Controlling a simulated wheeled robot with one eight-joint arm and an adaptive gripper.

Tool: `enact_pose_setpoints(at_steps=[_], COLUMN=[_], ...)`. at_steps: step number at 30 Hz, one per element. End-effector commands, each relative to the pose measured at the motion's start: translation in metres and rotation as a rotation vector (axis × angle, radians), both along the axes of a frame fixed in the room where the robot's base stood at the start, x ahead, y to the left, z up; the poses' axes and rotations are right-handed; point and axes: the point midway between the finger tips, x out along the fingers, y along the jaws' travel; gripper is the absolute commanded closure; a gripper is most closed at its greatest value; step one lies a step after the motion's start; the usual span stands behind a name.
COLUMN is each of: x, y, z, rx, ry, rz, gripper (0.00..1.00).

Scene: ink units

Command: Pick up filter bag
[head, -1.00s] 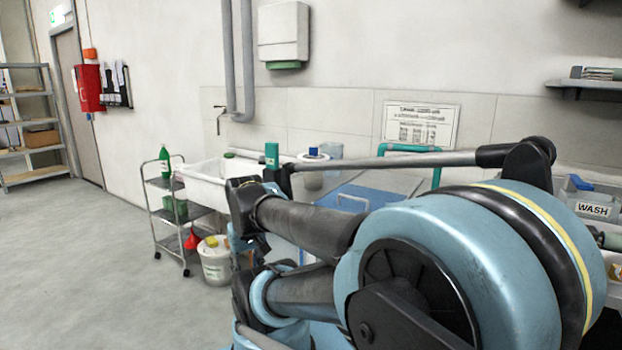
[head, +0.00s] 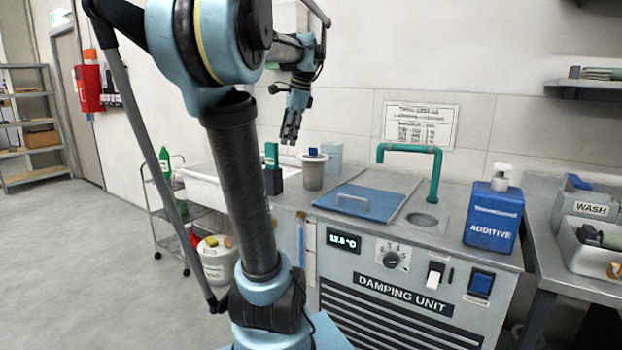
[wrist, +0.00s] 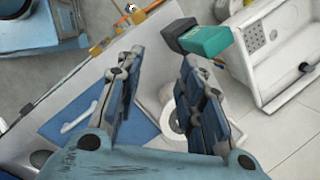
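No thing is clearly recognizable as a filter bag. A grey pot (head: 313,172) with a small blue item on top stands at the back of the damping unit, beside a pale blue translucent container (head: 332,153). A white round rim (wrist: 171,122) shows partly behind the right finger in the wrist view; I cannot tell which thing it belongs to. My gripper (head: 290,138) points down above the back left of the unit, left of the pot and apart from it. In the wrist view my gripper (wrist: 160,65) has its fingers spread, with nothing held.
A green and black device (head: 271,168) stands upright near the fingers. A blue lid (head: 366,197) with a handle, a teal pipe (head: 436,170) and a blue additive bottle (head: 494,215) are on the unit. A white sink (head: 205,184) lies to the left.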

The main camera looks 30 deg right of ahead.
Motion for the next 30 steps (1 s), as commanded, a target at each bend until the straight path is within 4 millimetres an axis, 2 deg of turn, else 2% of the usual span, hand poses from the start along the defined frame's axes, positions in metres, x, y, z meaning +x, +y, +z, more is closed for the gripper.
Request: enact_pose_setpoints(at_steps=[1,6,9,12,16,20,30], x=[0.007,0.018,0.02,0.019,0.018,0.022,0.042], y=[-0.025,-0.095,-0.128,-0.152,-0.168,-0.169,-0.157], z=[0.015,0.055,0.072,0.083,0.09,0.082,0.027], rx=[0.03,0.137,0.189,0.227,0.255,0.262,0.261], ry=[0.005,0.022,0.028,0.034,0.038,0.039,0.038], rz=[-0.102,-0.419,-0.564,-0.668,-0.74,-0.758,-0.754], gripper=[0.65,0.65,0.65,0.65,0.65,0.65,0.65])
